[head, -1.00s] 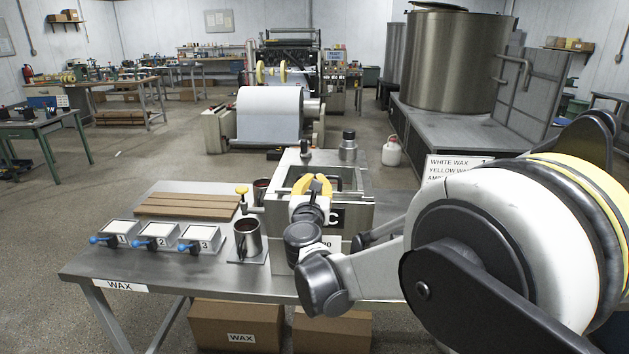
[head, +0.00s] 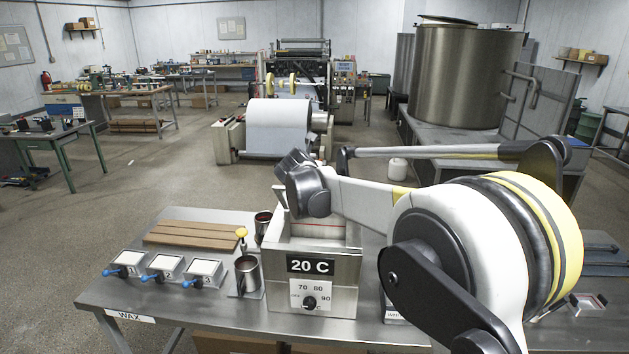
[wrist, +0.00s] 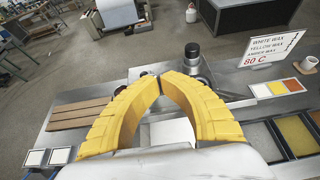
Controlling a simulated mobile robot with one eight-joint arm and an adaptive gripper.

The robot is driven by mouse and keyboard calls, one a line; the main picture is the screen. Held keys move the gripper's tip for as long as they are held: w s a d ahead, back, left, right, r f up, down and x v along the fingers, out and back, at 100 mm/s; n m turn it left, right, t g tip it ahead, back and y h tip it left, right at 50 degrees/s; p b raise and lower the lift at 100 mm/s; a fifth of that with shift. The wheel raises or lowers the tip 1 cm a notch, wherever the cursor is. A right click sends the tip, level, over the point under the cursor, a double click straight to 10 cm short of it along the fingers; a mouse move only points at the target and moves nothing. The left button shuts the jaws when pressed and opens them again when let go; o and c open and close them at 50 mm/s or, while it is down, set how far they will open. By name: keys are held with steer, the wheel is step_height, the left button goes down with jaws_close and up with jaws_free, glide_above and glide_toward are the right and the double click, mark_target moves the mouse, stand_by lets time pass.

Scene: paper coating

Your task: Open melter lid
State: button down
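The melter (head: 340,282) is a square steel box on the bench, with a "20 C" display (head: 310,267) and a dial (head: 310,302) on its front. Its top looks open, with a pale inner wall and a red line showing. My arm covers part of it, and I cannot make out the lid for certain. My gripper (wrist: 160,76) shows in the wrist view, its two curved yellow fingers meeting at the tips above the bench equipment, with nothing visibly held. In the head view its fingers are hidden behind my arm.
Left of the melter are a metal cup (head: 247,273), numbered trays (head: 164,265) and brown boards (head: 195,234). In the wrist view, a wax sign (wrist: 270,48) reading "80 C", colour swatches (wrist: 275,88) and a black-topped cylinder (wrist: 192,55) stand to the right.

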steer(key=w+r+p, duration=0.2)
steer(key=w, duration=0.4)
steer(key=shift+w+d, duration=0.15)
steer(key=shift+w, duration=0.25)
